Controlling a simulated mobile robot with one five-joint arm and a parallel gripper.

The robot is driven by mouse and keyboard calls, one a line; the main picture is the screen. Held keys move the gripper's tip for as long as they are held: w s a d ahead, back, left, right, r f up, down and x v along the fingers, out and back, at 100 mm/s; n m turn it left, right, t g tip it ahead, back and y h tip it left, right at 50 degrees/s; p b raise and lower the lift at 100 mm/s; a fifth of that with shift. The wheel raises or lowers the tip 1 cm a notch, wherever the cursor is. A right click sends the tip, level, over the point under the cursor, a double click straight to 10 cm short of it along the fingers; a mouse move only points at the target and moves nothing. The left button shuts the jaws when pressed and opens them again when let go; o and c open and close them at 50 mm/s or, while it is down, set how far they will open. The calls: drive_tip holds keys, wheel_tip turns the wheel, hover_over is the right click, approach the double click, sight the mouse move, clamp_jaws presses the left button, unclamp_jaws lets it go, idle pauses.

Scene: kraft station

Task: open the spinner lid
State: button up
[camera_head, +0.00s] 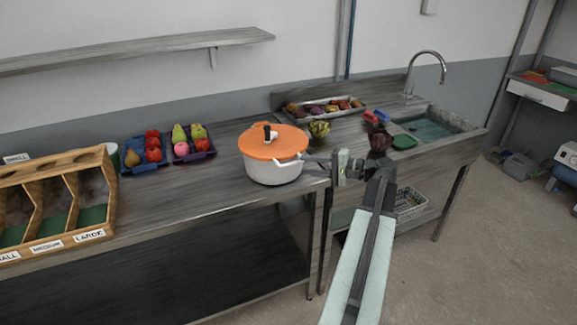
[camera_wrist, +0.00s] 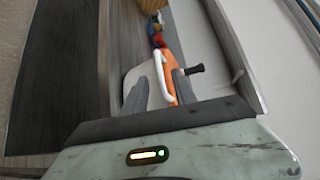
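The spinner is a white bowl (camera_head: 273,172) with an orange lid (camera_head: 272,146), standing on the metal table in the head view. The lid looks seated flat on the bowl. A black crank knob (camera_head: 268,130) rises from its top. A white handle (camera_head: 297,160) juts from the right side. My gripper (camera_head: 306,165) is at this side, fingers pointing at the spinner. In the wrist view, my gripper (camera_wrist: 160,80) has its dark fingers apart, with the white handle (camera_wrist: 161,68) between them. The orange lid (camera_wrist: 171,68) and black knob (camera_wrist: 196,70) show beyond. Contact with the handle cannot be told.
Fruit trays (camera_head: 192,155) and a wooden sorting box (camera_head: 60,195) stand left of the spinner. A green vegetable (camera_head: 318,129) and a tray of produce (camera_head: 322,110) are behind. A sink (camera_head: 440,128) is at right. Bare table lies between fruit trays and spinner.

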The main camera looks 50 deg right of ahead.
sight(294, 164)
drive_tip(key=x, duration=0.6)
drive_tip(key=shift+w+a+b, duration=0.15)
drive_tip(key=shift+w+b, duration=0.05)
drive_tip(key=shift+b, duration=0.2)
clamp_jaws()
idle(0.9)
